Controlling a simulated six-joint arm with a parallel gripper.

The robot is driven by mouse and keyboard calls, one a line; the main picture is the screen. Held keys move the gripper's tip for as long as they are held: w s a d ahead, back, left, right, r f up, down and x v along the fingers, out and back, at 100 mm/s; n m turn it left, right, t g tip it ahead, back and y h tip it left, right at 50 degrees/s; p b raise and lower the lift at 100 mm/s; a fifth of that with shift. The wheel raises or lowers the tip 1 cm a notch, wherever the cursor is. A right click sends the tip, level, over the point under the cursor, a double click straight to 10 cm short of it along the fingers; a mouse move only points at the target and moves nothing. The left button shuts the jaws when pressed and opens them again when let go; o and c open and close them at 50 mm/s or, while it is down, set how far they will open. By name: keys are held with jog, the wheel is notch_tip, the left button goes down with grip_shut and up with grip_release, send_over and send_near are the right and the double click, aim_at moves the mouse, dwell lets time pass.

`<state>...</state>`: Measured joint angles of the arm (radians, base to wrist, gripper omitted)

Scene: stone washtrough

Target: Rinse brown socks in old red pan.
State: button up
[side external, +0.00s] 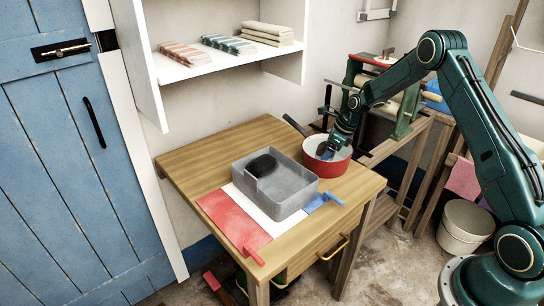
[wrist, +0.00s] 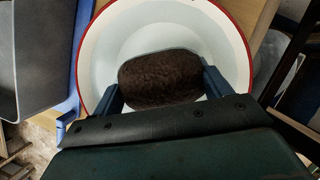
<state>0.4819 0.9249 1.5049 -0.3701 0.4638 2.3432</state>
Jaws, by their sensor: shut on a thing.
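The old red pan (side external: 327,168) stands on the wooden table, its dark handle pointing up and left. In the wrist view its pale inside and red rim (wrist: 85,62) show. My gripper (side external: 328,153) reaches down into the pan. In the wrist view my gripper (wrist: 163,88) is shut on a rolled brown sock bundle (wrist: 160,78), with a blue finger at each side. The bundle is inside the pan's outline; whether it touches the bottom or any water I cannot tell. In the side view the pan wall and gripper hide the bundle.
A green wringer (side external: 405,105) stands behind. A shelf (side external: 225,60) with folded cloths hangs above.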

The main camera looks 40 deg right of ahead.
notch_tip(320, 180, up, 14)
jog(key=shift+f, duration=0.15)
dwell(1.8)
dwell(5.4)
